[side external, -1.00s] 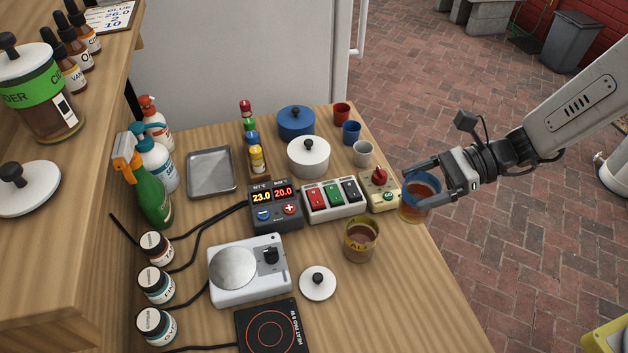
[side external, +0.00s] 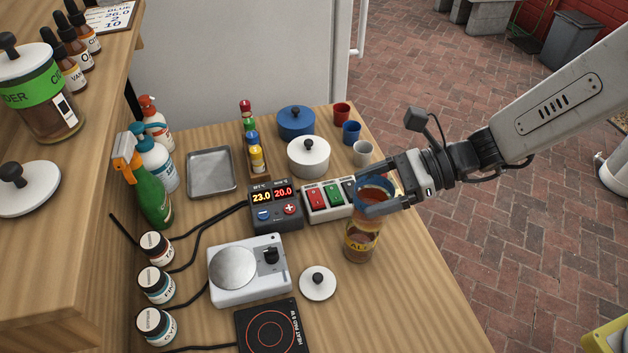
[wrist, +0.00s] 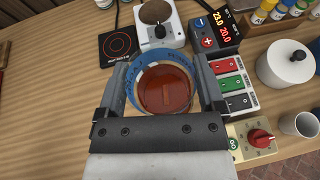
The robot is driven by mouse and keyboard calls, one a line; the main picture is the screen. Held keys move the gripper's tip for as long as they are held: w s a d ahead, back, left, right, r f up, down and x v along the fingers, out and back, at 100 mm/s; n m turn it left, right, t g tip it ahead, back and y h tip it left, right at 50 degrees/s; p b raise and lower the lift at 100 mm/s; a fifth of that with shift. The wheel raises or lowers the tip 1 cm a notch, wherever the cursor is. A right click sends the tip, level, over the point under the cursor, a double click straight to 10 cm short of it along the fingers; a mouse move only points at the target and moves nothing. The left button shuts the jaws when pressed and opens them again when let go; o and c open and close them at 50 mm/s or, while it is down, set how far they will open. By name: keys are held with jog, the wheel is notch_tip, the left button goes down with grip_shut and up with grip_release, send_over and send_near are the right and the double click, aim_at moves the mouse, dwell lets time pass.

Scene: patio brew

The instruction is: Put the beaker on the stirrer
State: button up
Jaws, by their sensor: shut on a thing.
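My gripper (side external: 368,196) is shut on a clear beaker with a blue band (side external: 374,188) and amber-brown liquid inside. It holds the beaker upright above the table, near the power strip. In the wrist view the blue-banded beaker (wrist: 165,88) sits between the two fingers. The stirrer (side external: 248,285) is a white box with a round silver plate and a black knob, to the left of my gripper. Its plate is bare. The stirrer also shows at the top of the wrist view (wrist: 172,33).
A white lid (side external: 317,283), a black heat pad (side external: 268,330), a temperature controller (side external: 275,207) and a switch strip (side external: 328,202) are nearby. Pots and cups stand behind.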

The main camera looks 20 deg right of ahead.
jog(key=s+a+r, duration=0.2)
jog(key=s+a, duration=0.2)
jog(key=a, duration=0.2)
jog(key=s+a+r, duration=0.3)
jog(key=s+a, duration=0.1)
jog(key=a, duration=0.3)
jog(key=shift+a+r+t, duration=0.25)
jog(key=shift+t, duration=0.05)
jog(key=shift+w, duration=0.1)
send_over(232, 267)
notch_tip(232, 267, down, 9)
jog(key=shift+s+d+f, duration=0.15)
jog(key=shift+s+d, duration=0.05)
jog(key=shift+w+a+f, duration=0.1)
jog(key=shift+f, duration=0.85)
jog(key=shift+w+a+f, duration=0.1)
jog(key=shift+f, duration=0.8)
